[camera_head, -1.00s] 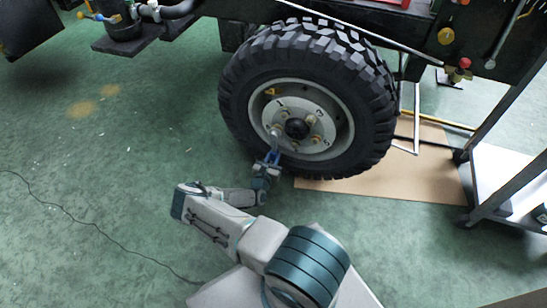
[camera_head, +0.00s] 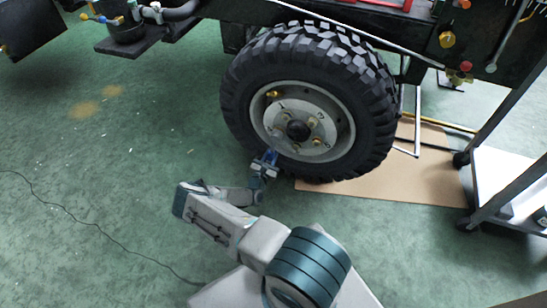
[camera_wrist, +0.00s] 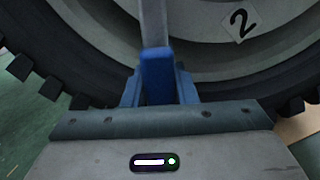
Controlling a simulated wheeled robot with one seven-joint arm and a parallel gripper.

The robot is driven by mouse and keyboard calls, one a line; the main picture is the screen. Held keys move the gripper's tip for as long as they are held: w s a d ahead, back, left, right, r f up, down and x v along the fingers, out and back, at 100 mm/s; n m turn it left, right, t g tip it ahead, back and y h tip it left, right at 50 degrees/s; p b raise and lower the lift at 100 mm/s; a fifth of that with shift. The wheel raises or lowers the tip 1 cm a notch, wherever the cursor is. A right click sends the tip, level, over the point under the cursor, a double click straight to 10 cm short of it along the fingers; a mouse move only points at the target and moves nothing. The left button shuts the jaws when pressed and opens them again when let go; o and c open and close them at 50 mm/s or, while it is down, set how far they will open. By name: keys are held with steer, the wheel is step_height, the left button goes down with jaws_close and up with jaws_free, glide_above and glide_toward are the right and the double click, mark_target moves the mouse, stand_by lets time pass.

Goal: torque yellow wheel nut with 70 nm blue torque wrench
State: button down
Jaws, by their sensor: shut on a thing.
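The wheel (camera_head: 252,120) with its grey rim is on the vehicle; several nuts sit around the dark hub (camera_head: 298,130). A yellow nut (camera_head: 313,119) shows on the hub plate, though its colour is hard to tell apart from the others. My gripper (camera_head: 268,158) is at the lower left of the rim. In the wrist view my gripper (camera_wrist: 160,95) is shut on the blue torque wrench (camera_wrist: 157,72), whose grey shaft (camera_wrist: 153,22) runs up toward the hub. The wrench's head is out of the wrist view, and its contact with a nut cannot be told.
A "2" label (camera_wrist: 241,20) is on the rim. Brown cardboard (camera_head: 390,185) lies under the tyre. A wheeled cart (camera_head: 495,165) stands at the right. The green floor (camera_head: 100,200) at the left is open, with a thin black cable (camera_head: 100,238).

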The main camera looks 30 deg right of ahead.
steer(key=shift+w+a+r+m, duration=0.15)
steer(key=shift+w+a+m, duration=0.15)
steer(key=shift+w+m, duration=0.2)
